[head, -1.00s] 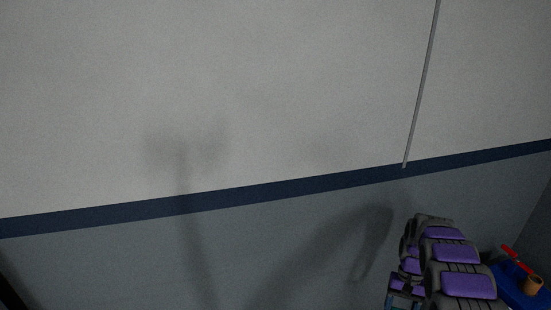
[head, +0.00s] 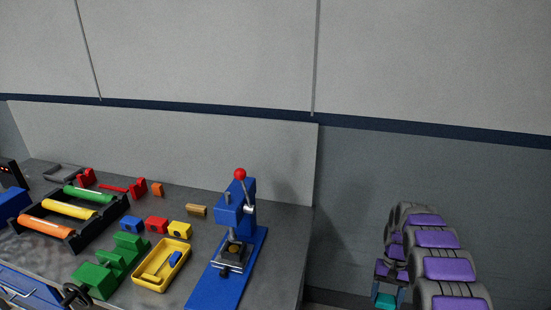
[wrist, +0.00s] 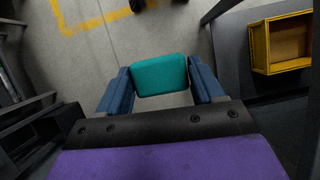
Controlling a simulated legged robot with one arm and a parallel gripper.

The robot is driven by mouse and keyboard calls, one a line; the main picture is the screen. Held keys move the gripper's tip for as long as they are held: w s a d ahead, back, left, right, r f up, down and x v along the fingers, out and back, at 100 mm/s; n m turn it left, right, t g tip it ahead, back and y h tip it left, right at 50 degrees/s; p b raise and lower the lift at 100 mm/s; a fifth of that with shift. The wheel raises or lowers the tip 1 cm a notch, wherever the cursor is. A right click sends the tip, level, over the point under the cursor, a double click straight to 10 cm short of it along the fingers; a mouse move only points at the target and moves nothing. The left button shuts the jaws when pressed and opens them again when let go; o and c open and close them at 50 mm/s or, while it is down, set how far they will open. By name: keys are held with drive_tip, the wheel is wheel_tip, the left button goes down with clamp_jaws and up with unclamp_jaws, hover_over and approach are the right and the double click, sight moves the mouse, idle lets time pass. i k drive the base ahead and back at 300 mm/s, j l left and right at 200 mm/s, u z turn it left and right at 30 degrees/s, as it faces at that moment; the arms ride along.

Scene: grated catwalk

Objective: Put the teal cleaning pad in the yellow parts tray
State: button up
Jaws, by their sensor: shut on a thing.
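The teal cleaning pad (wrist: 160,75) is a rounded block clamped between the two blue fingers of my gripper (wrist: 160,88) in the wrist view. In the head view my gripper (head: 388,292) is low at the right, with the teal pad (head: 385,301) between its fingers, partly cut by the picture's edge. The yellow parts tray (head: 149,284) sits on the workbench in the head view, left of the blue press. A small blue piece (head: 176,258) lies in it. My gripper is well to the right of the tray, beyond the bench's right edge.
The grey workbench (head: 280,215) holds a blue press (head: 237,215) with a red knob, a green vise (head: 110,265), small coloured blocks and a black rack (head: 70,232) of coloured rolls. A yellow bin (wrist: 262,45) is at the wrist view's upper right; open floor lies beneath the pad.

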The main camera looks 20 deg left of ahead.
sight(163, 260)
drive_tip(key=k+j+u, duration=0.2)
drive_tip(key=j+u, duration=0.15)
drive_tip(key=j, duration=0.8)
drive_tip(key=j+u, duration=0.4)
drive_tip(key=j, duration=0.75)
drive_tip(key=k, duration=0.05)
